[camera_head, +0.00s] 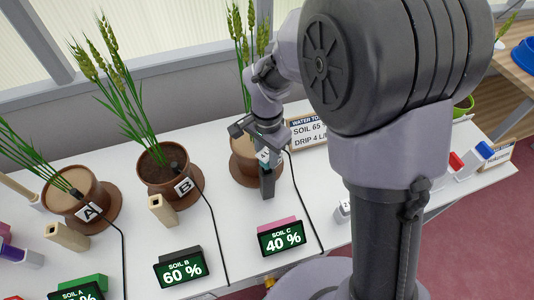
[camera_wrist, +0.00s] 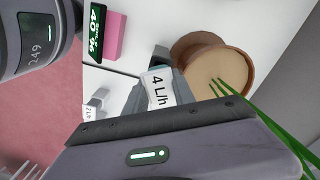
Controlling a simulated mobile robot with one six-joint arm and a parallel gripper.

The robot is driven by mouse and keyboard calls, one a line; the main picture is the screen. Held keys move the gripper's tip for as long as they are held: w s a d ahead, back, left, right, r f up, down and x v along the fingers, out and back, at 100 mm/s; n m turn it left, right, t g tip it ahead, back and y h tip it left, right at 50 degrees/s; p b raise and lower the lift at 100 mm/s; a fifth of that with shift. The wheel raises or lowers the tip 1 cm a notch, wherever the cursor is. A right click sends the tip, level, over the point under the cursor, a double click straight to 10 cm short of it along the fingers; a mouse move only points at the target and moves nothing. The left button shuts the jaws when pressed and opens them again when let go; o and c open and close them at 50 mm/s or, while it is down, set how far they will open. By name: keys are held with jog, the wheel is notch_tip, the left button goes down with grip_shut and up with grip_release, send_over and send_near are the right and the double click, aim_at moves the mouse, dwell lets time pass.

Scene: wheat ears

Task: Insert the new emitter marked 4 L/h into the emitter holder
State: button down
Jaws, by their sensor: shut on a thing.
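The emitter marked 4 L/h (camera_wrist: 157,92) is a white piece between the grey fingers of my gripper (camera_wrist: 160,78) in the wrist view. My gripper is shut on it. In the head view my gripper (camera_head: 266,172) points down at the front of pot C (camera_head: 243,170), where the emitter is mostly hidden. A dark block (camera_wrist: 160,57) shows just beyond the emitter, beside the pot; I cannot tell whether it is the emitter holder or a fingertip. A black tube (camera_wrist: 112,70) runs toward the emitter. Whether the emitter touches the holder cannot be told.
Pots A (camera_head: 76,205) and B (camera_head: 163,172) hold wheat, with beige blocks (camera_head: 162,209) before them. The soil C display (camera_head: 282,238) reads 40 %. A small white piece (camera_head: 342,210) lies right of the tube. A sign (camera_head: 308,132) stands behind. White table between is clear.

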jog(key=shift+f+b, duration=1.5)
jog(key=shift+f, duration=0.3)
jog(key=c, duration=1)
grip_release()
jog(key=shift+o, duration=0.2)
notch_tip(320, 180, up, 18)
jog(key=p, duration=0.6)
jog(key=shift+f, duration=0.2)
